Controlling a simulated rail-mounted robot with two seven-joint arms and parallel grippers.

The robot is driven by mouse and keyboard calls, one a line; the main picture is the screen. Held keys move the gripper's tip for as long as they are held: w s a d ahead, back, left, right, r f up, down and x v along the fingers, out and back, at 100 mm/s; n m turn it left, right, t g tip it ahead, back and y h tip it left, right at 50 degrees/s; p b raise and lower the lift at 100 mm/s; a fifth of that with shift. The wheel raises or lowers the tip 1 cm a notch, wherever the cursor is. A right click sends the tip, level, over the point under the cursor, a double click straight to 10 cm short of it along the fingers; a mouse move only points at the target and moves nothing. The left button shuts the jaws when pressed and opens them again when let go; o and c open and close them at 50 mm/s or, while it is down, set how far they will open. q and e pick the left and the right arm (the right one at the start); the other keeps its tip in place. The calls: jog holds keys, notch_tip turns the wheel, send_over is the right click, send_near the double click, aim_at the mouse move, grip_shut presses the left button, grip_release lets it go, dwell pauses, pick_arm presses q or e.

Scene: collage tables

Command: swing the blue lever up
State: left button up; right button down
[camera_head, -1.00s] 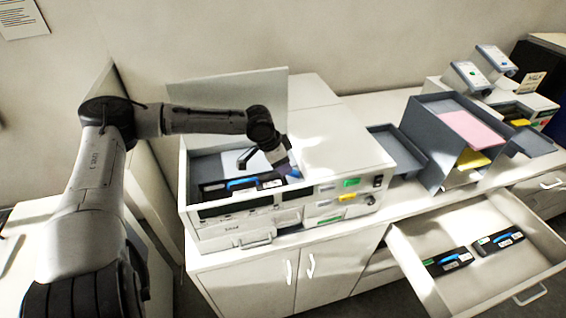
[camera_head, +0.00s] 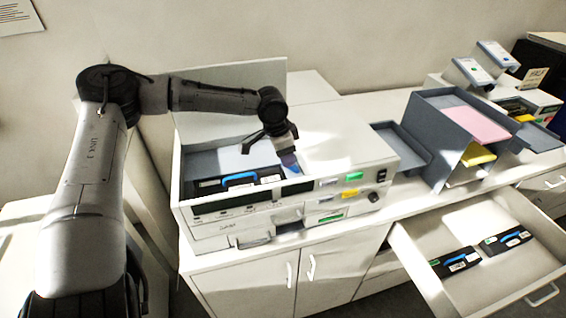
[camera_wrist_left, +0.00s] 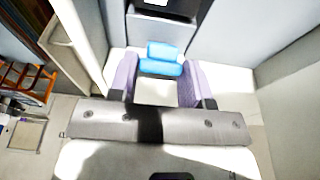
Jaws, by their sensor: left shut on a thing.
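My left gripper (camera_head: 288,160) is over the open bay of the white machine (camera_head: 345,150), at the right end of the bay. In the left wrist view, the purple fingers of my left gripper (camera_wrist_left: 161,84) are shut on the blue lever (camera_wrist_left: 163,60), which shows as a bright blue piece between them. In the head view the gripper and arm mostly hide the lever, and its exact angle cannot be told. My right gripper is in neither view.
A black cartridge with a blue handle (camera_head: 240,180) lies in the bay. The machine's raised lid (camera_head: 230,90) stands behind it. An open drawer (camera_head: 430,225) at the lower right holds two black cartridges. A grey paper tray unit (camera_head: 440,150) stands to the right.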

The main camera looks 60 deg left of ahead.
aim_at(298, 167)
pick_arm(q)
jog(key=shift+w+f+g, duration=0.1)
jog(key=shift+w+g, duration=0.05)
jog(key=shift+g, duration=0.15)
jog(key=shift+w+g, duration=0.15)
jog(key=shift+g, duration=0.15)
jog(key=shift+w+d+r+g+y, duration=0.1)
jog(key=shift+w+r+g+y, duration=0.2)
jog(key=shift+r+g, duration=0.1)
jog(key=shift+w+d+r+g+p, duration=0.1)
jog(key=shift+w+d+g+p, duration=0.05)
jog(key=shift+w+g+p, duration=0.5)
jog(key=shift+w+d+g+y+p, duration=0.15)
jog(key=shift+w+g+y+p, duration=0.35)
jog(key=shift+g, duration=0.75)
jog(key=shift+w+d+g, duration=0.15)
jog(key=shift+w+g, duration=0.6)
jog(key=shift+g, duration=0.25)
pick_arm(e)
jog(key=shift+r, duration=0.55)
pick_arm(q)
jog(key=o, duration=0.9)
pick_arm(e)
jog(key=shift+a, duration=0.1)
